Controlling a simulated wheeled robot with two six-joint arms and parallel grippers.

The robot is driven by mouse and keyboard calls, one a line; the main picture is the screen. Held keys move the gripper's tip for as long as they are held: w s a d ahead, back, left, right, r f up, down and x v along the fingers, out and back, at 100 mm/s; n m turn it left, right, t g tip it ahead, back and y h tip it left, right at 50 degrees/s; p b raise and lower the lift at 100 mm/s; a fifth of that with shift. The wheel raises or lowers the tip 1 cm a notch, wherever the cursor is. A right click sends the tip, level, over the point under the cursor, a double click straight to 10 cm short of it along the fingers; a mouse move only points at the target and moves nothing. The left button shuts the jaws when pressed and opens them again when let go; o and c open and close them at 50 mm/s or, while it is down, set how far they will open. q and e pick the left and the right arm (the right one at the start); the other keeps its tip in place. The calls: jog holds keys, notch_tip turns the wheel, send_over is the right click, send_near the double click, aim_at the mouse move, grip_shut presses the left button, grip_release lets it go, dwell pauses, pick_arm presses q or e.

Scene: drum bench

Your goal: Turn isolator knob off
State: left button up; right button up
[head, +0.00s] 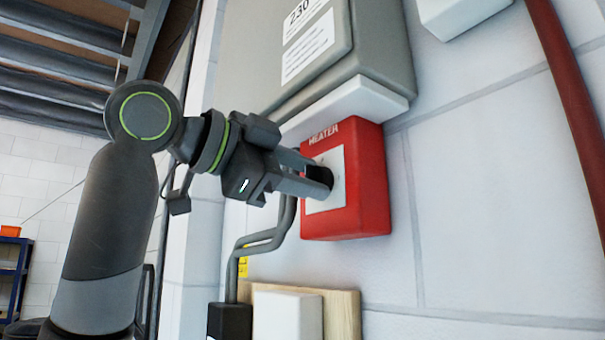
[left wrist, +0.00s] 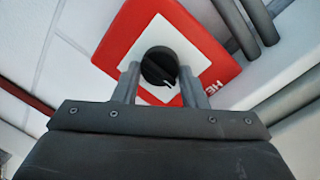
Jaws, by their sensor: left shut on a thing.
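The red isolator box (head: 366,185) marked "HEATER" is fixed to the white block wall, with a pale square plate on its front. Its round black knob (left wrist: 160,68) sits in the middle of that plate and has a white mark on its face. My left gripper (head: 318,182) is at the box front, with its fingers on either side of the knob and shut on it. In the left wrist view the gripper (left wrist: 160,86) shows one finger at each side of the knob. In the head view the fingers hide part of the knob. My right gripper is not in view.
A grey cabinet (head: 375,45) with a "230" label is just above the box. Grey conduits (head: 262,240) run down beside it to a black fitting (head: 229,321). A wooden board (head: 345,312) with a white box is below. A dark red pipe (head: 570,95) is at right.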

pick_arm(q)
jog(key=o, duration=1)
jog(key=shift+c, duration=0.2)
jog(key=b+v, duration=0.5)
jog(key=v, duration=1.2)
jog(key=shift+a, duration=0.2)
